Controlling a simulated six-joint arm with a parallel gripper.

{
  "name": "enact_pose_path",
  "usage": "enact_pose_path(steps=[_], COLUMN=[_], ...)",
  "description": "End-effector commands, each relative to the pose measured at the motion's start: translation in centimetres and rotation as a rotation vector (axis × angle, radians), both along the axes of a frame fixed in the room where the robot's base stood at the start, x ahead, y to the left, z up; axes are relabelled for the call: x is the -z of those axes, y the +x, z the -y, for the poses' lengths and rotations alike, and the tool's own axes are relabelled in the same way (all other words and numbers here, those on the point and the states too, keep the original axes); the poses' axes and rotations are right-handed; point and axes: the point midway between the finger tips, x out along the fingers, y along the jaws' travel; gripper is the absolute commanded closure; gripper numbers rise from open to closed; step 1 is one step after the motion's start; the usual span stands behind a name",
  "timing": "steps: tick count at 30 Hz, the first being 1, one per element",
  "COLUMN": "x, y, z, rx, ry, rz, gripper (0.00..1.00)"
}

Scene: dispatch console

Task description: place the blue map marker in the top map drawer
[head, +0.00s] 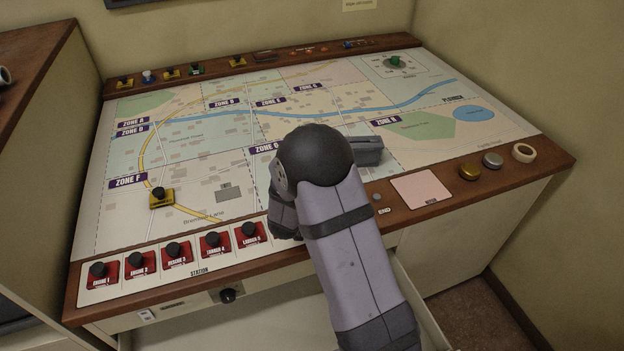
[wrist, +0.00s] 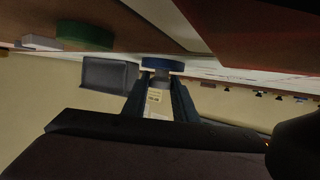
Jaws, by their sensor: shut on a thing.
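My gripper (wrist: 161,82) is shut on the blue map marker (wrist: 162,63), whose round blue base shows just past the fingertips in the wrist view. In the head view my arm covers the fingers and the held marker. My arm's dark rounded joint is over the lower middle of the map board (head: 330,97).
Red markers (head: 215,243) stand in a row at the station strip. A yellow marker (head: 161,197) stands on the map. More markers line the back ledge.

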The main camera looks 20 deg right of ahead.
Motion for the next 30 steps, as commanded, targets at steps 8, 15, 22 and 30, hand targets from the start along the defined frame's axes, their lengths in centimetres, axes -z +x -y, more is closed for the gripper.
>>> enact_pose_path(steps=[8, 15, 22, 30], x=[-0.8, -3.9, -7.7, -9.9], y=[0.1, 0.1, 0.0, 0.0], z=[0.0, 0.0, 0.0, 0.0], rx=[0.001, 0.002, 0.001, 0.0], ry=[0.001, 0.001, 0.001, 0.0], rz=[0.004, 0.007, 0.005, 0.001], gripper=[1.0, 1.0, 1.0, 1.0])
